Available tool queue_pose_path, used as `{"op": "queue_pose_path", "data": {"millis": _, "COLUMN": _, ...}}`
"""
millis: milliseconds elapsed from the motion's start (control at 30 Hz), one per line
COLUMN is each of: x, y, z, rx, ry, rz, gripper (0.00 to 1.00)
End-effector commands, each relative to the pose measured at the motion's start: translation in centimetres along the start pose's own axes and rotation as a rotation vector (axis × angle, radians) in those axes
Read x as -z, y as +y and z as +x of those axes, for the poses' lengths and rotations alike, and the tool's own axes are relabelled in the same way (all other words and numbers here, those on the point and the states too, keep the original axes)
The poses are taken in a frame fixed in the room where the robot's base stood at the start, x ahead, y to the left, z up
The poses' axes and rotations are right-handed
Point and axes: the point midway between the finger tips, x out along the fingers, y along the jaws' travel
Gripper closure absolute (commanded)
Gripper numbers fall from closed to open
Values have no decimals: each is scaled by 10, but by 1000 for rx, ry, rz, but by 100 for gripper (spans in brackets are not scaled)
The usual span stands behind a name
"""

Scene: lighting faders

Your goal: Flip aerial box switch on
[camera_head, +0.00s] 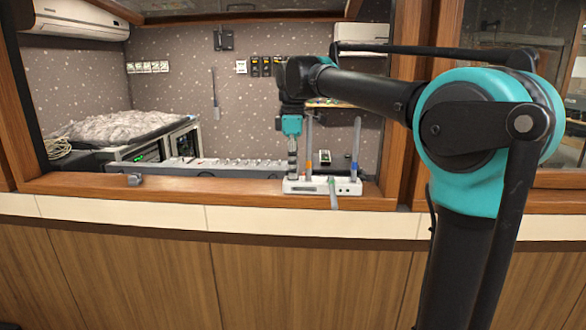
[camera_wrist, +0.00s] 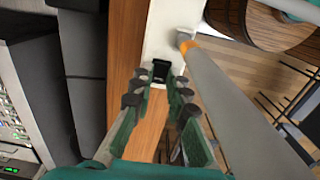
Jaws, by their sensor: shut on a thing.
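The aerial box (camera_head: 320,187) is a small white box on the wooden ledge, with grey aerials on orange, green and blue bases. Its white top (camera_wrist: 166,38) also shows in the wrist view, with a small black switch (camera_wrist: 160,70) near its end. My gripper (camera_head: 292,172) points down over the left end of the box. In the wrist view my gripper (camera_wrist: 160,88) has its fingertips on either side of the switch and is shut on it. Which way the switch is set cannot be told.
The orange-based aerial (camera_wrist: 235,105) stands close beside my fingers. A long grey fader desk (camera_head: 220,170) lies behind the ledge. A small grey object (camera_head: 134,180) sits on the ledge at left. The wooden window frame (camera_head: 405,100) rises right of the box.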

Motion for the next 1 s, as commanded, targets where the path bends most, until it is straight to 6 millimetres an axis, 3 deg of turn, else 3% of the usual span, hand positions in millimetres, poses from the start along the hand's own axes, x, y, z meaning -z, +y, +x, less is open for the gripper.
{"op": "queue_pose_path", "data": {"millis": 167, "x": 1, "y": 0, "z": 0, "rx": 1, "ry": -11, "rz": -2, "gripper": 100}}
{"op": "queue_pose_path", "data": {"millis": 500, "x": 8, "y": 0, "z": 1, "rx": 0, "ry": -235, "rz": -4, "gripper": 100}}
{"op": "queue_pose_path", "data": {"millis": 867, "x": 7, "y": 0, "z": 1, "rx": 0, "ry": -261, "rz": 1, "gripper": 100}}
{"op": "queue_pose_path", "data": {"millis": 900, "x": 7, "y": 0, "z": 1, "rx": 0, "ry": -261, "rz": 1, "gripper": 80}}
{"op": "queue_pose_path", "data": {"millis": 1000, "x": 7, "y": 0, "z": 1, "rx": 0, "ry": -260, "rz": 0, "gripper": 67}}
